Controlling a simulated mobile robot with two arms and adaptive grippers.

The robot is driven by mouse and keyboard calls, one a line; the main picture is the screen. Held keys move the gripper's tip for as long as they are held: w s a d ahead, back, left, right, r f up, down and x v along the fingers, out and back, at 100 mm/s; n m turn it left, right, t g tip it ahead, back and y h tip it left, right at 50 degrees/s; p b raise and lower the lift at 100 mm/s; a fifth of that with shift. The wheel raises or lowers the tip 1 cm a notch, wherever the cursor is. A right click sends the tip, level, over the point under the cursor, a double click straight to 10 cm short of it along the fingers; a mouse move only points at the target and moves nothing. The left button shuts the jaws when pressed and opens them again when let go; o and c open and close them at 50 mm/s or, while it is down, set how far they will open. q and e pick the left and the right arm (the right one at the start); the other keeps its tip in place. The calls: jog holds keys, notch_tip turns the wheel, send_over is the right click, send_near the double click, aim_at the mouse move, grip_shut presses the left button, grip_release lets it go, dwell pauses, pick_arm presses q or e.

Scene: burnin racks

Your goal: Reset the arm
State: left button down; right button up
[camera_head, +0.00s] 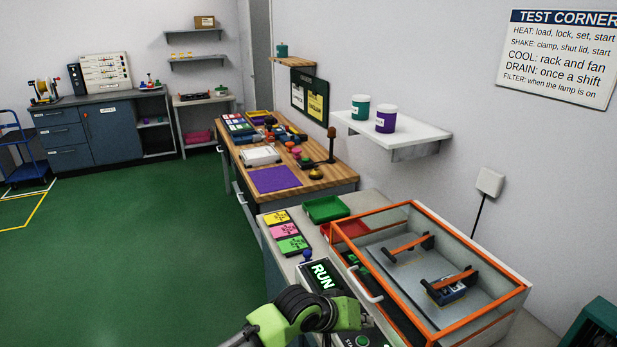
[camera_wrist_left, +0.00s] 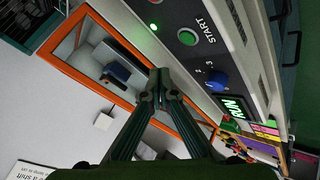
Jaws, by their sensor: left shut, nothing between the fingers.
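My left arm (camera_head: 305,314), green and black, reaches in over the front of the shaker box at the bottom. In the left wrist view my left gripper (camera_wrist_left: 160,85) is shut and empty, its two fingertips together. The tips appear near the box's front panel, apart from the green START button (camera_wrist_left: 187,37) as far as I can tell. The box's display reads RUN (camera_head: 320,275), and it also shows in the left wrist view (camera_wrist_left: 232,108). The orange-framed clear lid (camera_head: 385,283) is down over a small dark device (camera_head: 447,290). My right gripper is out of view.
A blue knob (camera_wrist_left: 217,81) sits on the panel beside the button. Green (camera_head: 326,208) and red (camera_head: 345,230) trays and coloured note cards (camera_head: 286,230) lie beyond the box. A cluttered wooden bench (camera_head: 335,176) stands farther back. The green floor (camera_head: 140,240) at left is clear.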

pick_arm(q)
jog(key=shift+m, duration=0.3)
jog(key=s, duration=0.2)
jog(key=s+f, duration=0.1)
jog(key=s, duration=0.1)
jog(key=s+a+f, duration=0.1)
jog(key=s, duration=0.1)
jog(key=shift+s+a, duration=0.1)
jog(key=shift+s, duration=0.1)
jog(key=s+a+f+y, duration=0.25)
jog(key=s+a, duration=0.55)
jog(key=a, duration=0.4)
jog(key=s+a+f+n+g+y, duration=0.1)
jog(key=s+a+y, duration=0.2)
jog(key=s+a, duration=0.7)
jog(key=s+a+f+y, duration=0.2)
jog(key=s+a, duration=0.5)
jog(key=a, duration=0.7)
notch_tip(320, 180, down, 28)
jog(key=f+g+b, duration=0.1)
jog(key=g+b, duration=0.1)
jog(key=b, duration=0.1)
jog(key=s+a+f+b, duration=0.2)
jog(key=s+f+b, duration=0.1)
jog(key=s+f, duration=1.5)
jog(key=shift+s+a+f+g, duration=0.2)
jog(key=shift+a+f+g, duration=0.2)
jog(key=shift+f, duration=0.25)
